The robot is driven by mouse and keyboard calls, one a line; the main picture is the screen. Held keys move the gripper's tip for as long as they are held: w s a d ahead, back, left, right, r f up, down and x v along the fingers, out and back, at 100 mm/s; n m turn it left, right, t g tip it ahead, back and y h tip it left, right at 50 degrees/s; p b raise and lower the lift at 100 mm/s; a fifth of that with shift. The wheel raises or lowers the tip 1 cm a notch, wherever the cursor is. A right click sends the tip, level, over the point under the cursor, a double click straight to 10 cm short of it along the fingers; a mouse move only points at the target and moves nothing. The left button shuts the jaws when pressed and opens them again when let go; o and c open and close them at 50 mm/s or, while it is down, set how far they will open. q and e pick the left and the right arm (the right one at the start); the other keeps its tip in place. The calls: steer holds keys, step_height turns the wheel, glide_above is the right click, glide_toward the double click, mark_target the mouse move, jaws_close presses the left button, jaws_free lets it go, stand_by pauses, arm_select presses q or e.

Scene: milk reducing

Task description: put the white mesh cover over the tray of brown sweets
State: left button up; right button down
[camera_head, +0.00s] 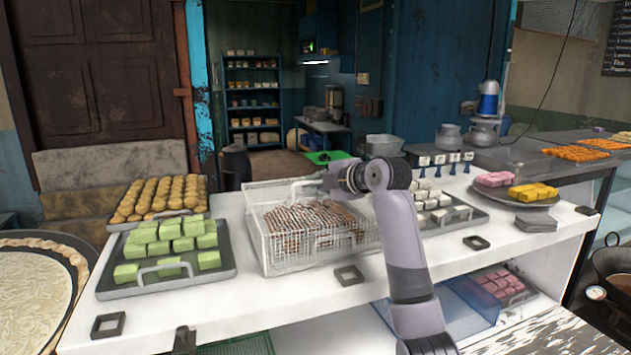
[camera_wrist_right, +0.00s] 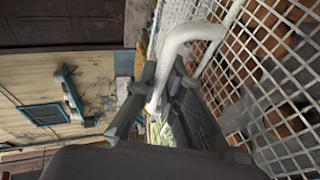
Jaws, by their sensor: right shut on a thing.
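The white mesh cover (camera_head: 262,240) is a box-shaped wire cage over the middle of the counter. The brown sweets (camera_head: 305,222) show through its mesh, so the cover appears to be around them. Their tray is mostly hidden. I cannot tell whether the cover's lower edge touches the counter. My right gripper (camera_head: 322,182) is at the top of the cover, shut on its white handle (camera_head: 300,187). In the right wrist view the handle (camera_wrist_right: 178,45) passes between the fingers, with the mesh (camera_wrist_right: 240,75) beside it. My left gripper is not seen.
A tray of green sweets (camera_head: 112,290) and round golden sweets (camera_head: 160,195) stand close on the left. White sweets (camera_head: 432,197) are close on the right, partly behind my right arm. Small dark square frames (camera_head: 349,275) lie along the counter's front (camera_head: 300,295).

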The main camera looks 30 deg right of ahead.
steer(key=shift+f, duration=0.2)
stand_by(0.4)
steer(key=c, duration=1.6)
jaws_free()
steer(key=shift+c, duration=0.2)
steer(key=shift+s, duration=0.15)
steer(key=v, duration=1.2)
